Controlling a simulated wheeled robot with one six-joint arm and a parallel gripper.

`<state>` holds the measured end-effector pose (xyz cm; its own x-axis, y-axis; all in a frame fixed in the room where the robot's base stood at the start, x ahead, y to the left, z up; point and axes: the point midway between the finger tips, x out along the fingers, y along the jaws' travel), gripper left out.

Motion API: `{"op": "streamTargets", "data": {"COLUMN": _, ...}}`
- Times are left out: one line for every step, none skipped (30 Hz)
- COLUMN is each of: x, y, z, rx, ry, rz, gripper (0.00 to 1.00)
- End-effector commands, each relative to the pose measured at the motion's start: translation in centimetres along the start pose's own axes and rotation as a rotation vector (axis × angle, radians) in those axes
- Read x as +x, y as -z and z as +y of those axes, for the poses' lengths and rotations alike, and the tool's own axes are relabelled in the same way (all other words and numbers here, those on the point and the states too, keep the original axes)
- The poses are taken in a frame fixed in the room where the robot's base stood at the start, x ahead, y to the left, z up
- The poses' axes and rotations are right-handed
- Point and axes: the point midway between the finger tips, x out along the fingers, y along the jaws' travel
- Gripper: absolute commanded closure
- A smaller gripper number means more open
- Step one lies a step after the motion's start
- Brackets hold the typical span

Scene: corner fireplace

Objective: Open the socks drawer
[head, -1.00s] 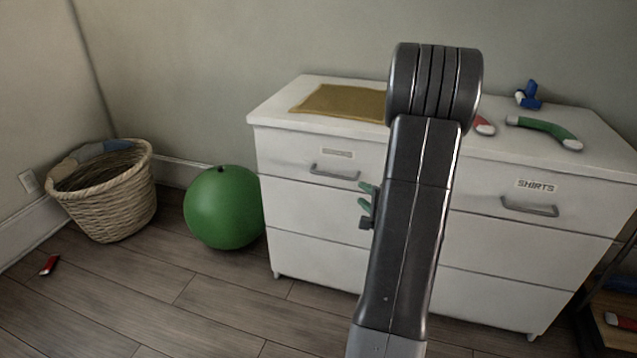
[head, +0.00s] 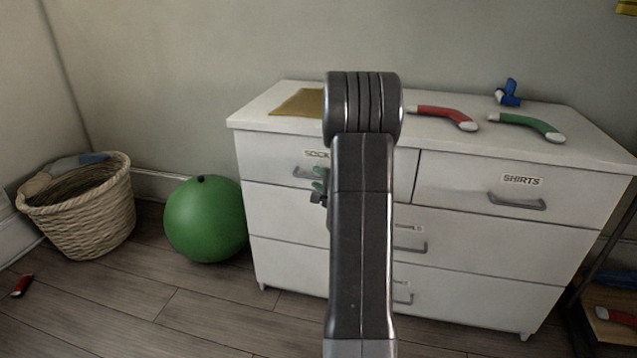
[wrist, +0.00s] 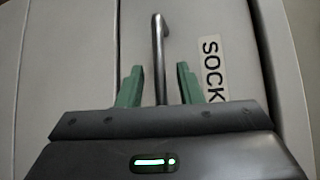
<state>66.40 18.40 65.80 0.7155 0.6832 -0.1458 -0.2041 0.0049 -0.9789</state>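The socks drawer (head: 270,152) is the upper left drawer of a white dresser and looks shut. Its label reads "SOCK" in part in the head view, and also shows in the wrist view (wrist: 213,68). Its grey bar handle (wrist: 159,55) lies between the two green fingers of my gripper (wrist: 159,86) in the wrist view. The fingers are spread, with a gap on each side of the handle. In the head view my gripper (head: 319,186) is in front of the drawer, and my arm hides the drawer's right part.
The shirts drawer (head: 460,188) is to the right, with lower drawers beneath. On the dresser top lie a tan cloth (head: 297,102), a red sock (head: 440,115), a green sock (head: 528,125) and a blue item (head: 508,93). A green ball (head: 204,220) and wicker basket (head: 85,213) stand left.

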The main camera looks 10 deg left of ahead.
Motion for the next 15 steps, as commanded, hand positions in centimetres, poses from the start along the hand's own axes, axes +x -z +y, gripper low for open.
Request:
{"op": "streamTargets", "data": {"x": 0.23, "y": 0.00, "z": 0.05, "rx": 0.000, "ry": 0.000, "rz": 0.000, "gripper": 0.67}}
{"op": "streamTargets", "data": {"x": 0.30, "y": 0.01, "z": 0.03, "rx": 0.000, "ry": 0.000, "rz": 0.000, "gripper": 0.67}}
{"op": "streamTargets", "data": {"x": 0.36, "y": 0.01, "z": 0.00, "rx": 0.000, "ry": 0.000, "rz": 0.001, "gripper": 0.67}}
{"op": "streamTargets", "data": {"x": 0.38, "y": 0.01, "z": -0.01, "rx": 0.000, "ry": 0.000, "rz": 0.001, "gripper": 0.67}}
{"op": "streamTargets", "data": {"x": 0.38, "y": 0.01, "z": -0.03, "rx": 0.000, "ry": 0.000, "rz": 0.001, "gripper": 0.67}}
{"op": "streamTargets", "data": {"x": 0.38, "y": 0.02, "z": -0.03, "rx": 0.000, "ry": 0.000, "rz": 0.001, "gripper": 0.67}}
{"op": "streamTargets", "data": {"x": 0.37, "y": 0.02, "z": -0.03, "rx": 0.000, "ry": 0.000, "rz": 0.001, "gripper": 0.67}}
{"op": "streamTargets", "data": {"x": 0.36, "y": 0.01, "z": -0.03, "rx": 0.000, "ry": 0.000, "rz": 0.001, "gripper": 0.67}}
{"op": "streamTargets", "data": {"x": 0.36, "y": 0.01, "z": -0.03, "rx": 0.000, "ry": 0.000, "rz": 0.001, "gripper": 0.67}}
{"op": "streamTargets", "data": {"x": 0.36, "y": 0.01, "z": -0.02, "rx": 0.000, "ry": 0.000, "rz": 0.001, "gripper": 0.69}}
{"op": "streamTargets", "data": {"x": 0.35, "y": 0.01, "z": -0.03, "rx": 0.000, "ry": 0.000, "rz": 0.001, "gripper": 0.75}}
{"op": "streamTargets", "data": {"x": 0.35, "y": 0.01, "z": -0.02, "rx": 0.000, "ry": 0.000, "rz": 0.000, "gripper": 0.83}}
{"op": "streamTargets", "data": {"x": 0.35, "y": 0.01, "z": -0.02, "rx": 0.000, "ry": 0.000, "rz": 0.000, "gripper": 0.89}}
{"op": "streamTargets", "data": {"x": 0.34, "y": 0.01, "z": -0.02, "rx": 0.000, "ry": 0.000, "rz": 0.000, "gripper": 0.95}}
{"op": "streamTargets", "data": {"x": 0.34, "y": 0.01, "z": -0.02, "rx": 0.000, "ry": 0.000, "rz": 0.000, "gripper": 1.00}}
